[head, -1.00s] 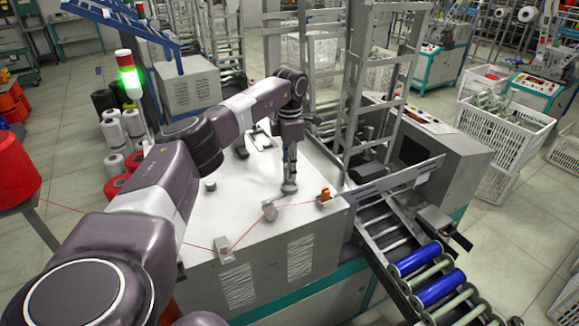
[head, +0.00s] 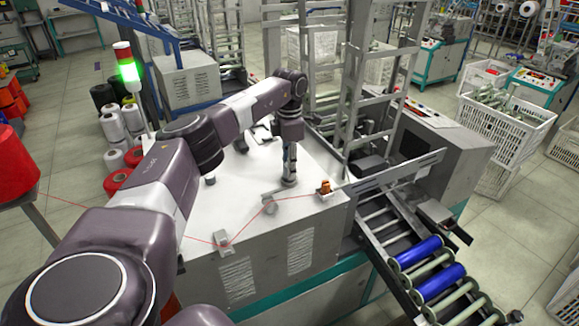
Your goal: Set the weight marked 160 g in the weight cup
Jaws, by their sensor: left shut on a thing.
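My left gripper (head: 289,175) points straight down over the white top of the winding machine (head: 240,210). It is shut on a small grey metal piece, probably a weight, low over or at the top; I cannot tell whether it touches. No 160 g marking is legible. A round grey tension part (head: 270,205) on the thread line is just left of and in front of the gripper; I cannot tell whether it is the weight cup. A small dark grey cylinder (head: 210,181) stands on the top further left. My right gripper is not in view.
A red thread runs past a grey guide block (head: 222,238) to an orange guide (head: 325,187) at the right edge. A metal frame (head: 352,100) rises behind. A roller rack with blue bobbins (head: 419,253) lies at the right. The front of the top is mostly clear.

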